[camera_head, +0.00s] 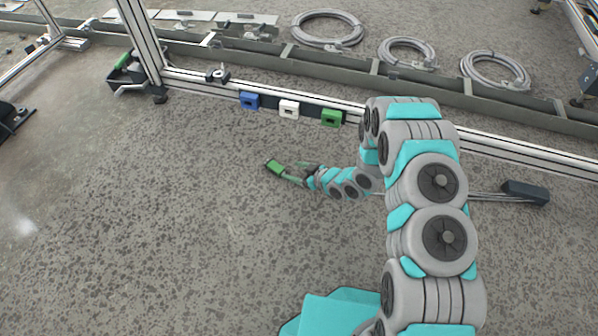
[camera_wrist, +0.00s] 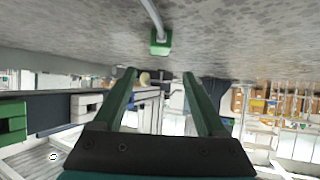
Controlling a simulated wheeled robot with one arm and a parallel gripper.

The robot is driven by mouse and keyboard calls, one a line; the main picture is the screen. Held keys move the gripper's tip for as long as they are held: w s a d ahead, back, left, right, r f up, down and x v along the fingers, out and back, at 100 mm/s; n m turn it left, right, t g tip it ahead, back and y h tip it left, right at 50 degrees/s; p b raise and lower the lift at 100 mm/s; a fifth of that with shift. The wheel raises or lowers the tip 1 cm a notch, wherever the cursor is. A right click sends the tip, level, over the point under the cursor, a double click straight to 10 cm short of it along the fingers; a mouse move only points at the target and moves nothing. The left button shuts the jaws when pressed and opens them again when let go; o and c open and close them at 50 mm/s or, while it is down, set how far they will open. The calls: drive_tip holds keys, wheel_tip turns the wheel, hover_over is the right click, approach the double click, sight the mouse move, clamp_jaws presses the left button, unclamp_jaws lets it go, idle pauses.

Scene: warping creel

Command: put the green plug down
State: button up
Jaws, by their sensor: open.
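The green plug (camera_head: 275,167) appears at floor level left of my gripper (camera_head: 300,173) in the head view. In the wrist view, which looks upside down, the green plug (camera_wrist: 160,43) shows against the floor with a grey cable running from it. My gripper (camera_wrist: 160,75) is open there, its two dark green fingers apart with nothing between them. The plug is off beyond the fingertips, outside the jaws. I cannot tell exactly how far the fingers are from it.
A blue socket (camera_head: 250,101), a white socket (camera_head: 289,109) and a green socket (camera_head: 331,118) sit on the low rail. Coiled cables (camera_head: 328,29) lie behind it. A black holder with a green part (camera_head: 124,68) stands by the post.

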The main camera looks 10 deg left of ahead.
drive_tip(key=shift+d, duration=0.1)
drive_tip(key=w+d+r+m+t+h, duration=0.1)
drive_tip(key=w+d+r+h, duration=0.3)
drive_tip(key=w+d+r, duration=0.3)
drive_tip(key=s+d+r+m+g+h, duration=0.1)
drive_tip(key=s+d+r+m+h, duration=0.15)
drive_tip(key=d+r, duration=0.65)
drive_tip(key=s+d+r+m+h, duration=0.2)
drive_tip(key=s+d+r+h, duration=0.15)
drive_tip(key=d+r, duration=0.55)
drive_tip(key=s+d+r+m+g+h, duration=0.1)
drive_tip(key=s+d+r+m+g, duration=0.1)
drive_tip(key=s+d+r, duration=0.35)
drive_tip(key=s+d+r+m+g+h, duration=0.1)
drive_tip(key=s+d+r+m+h, duration=0.15)
drive_tip(key=s, duration=0.65)
drive_tip(key=s+a+r+m+g+y, duration=0.1)
drive_tip(key=s+r+g, duration=0.1)
drive_tip(key=s, duration=1.1)
drive_tip(key=s+a+r+m+g+y, duration=0.1)
drive_tip(key=s+r, duration=0.3)
drive_tip(key=s, duration=0.8)
drive_tip(key=shift+s+a+r+m+g+y, duration=0.2)
drive_tip(key=shift+s+a+m+g+y, duration=0.15)
drive_tip(key=shift+g, duration=0.35)
